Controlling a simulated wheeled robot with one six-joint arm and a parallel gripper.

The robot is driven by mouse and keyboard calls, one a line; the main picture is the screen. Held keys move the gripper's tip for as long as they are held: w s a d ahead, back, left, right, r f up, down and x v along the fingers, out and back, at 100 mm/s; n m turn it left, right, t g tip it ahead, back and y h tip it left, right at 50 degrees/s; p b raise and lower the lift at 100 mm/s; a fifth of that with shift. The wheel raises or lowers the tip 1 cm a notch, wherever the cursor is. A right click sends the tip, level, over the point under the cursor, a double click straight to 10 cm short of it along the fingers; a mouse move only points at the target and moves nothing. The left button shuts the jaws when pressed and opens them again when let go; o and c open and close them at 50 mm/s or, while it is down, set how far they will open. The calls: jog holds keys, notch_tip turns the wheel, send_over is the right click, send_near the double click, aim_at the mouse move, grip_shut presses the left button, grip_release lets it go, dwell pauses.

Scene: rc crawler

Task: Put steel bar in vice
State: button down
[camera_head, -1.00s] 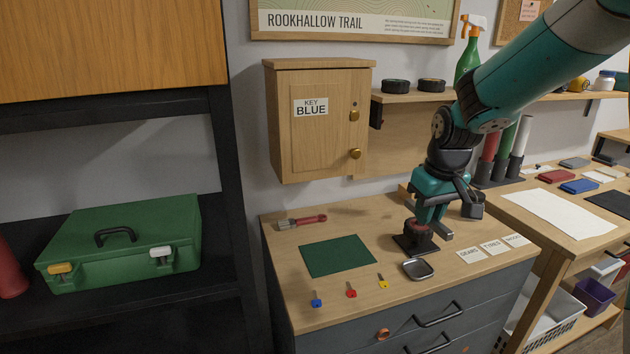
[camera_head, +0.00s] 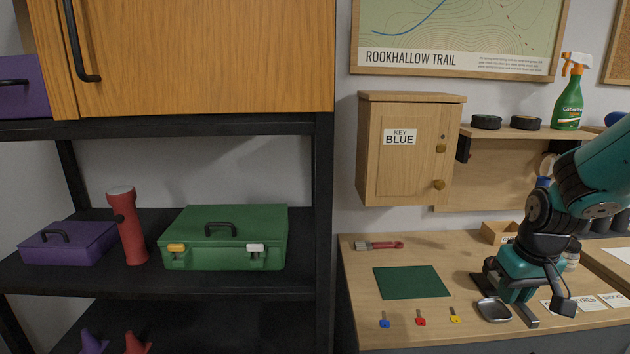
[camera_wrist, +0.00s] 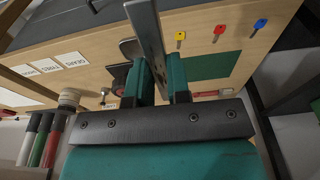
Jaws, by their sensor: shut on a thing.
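My gripper (camera_wrist: 163,72) is shut on a grey steel bar (camera_wrist: 146,28), which sticks out between its two teal fingers in the wrist view. The vice is mostly hidden behind my gripper.
A green mat (camera_head: 411,282), a red-handled brush (camera_head: 380,245) and blue (camera_head: 384,320), red (camera_head: 420,317) and yellow (camera_head: 454,315) keys lie on the bench (camera_head: 355,270). White label cards (camera_head: 590,303) lie at right. A wooden key cabinet (camera_head: 405,150) hangs above.

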jog(key=s+a+f, duration=0.2)
jog(key=a+f, duration=0.1)
jog(key=f, duration=0.6)
jog(key=s+a+f, duration=0.3)
jog(key=f, duration=0.6)
jog(key=shift+a, duration=0.2)
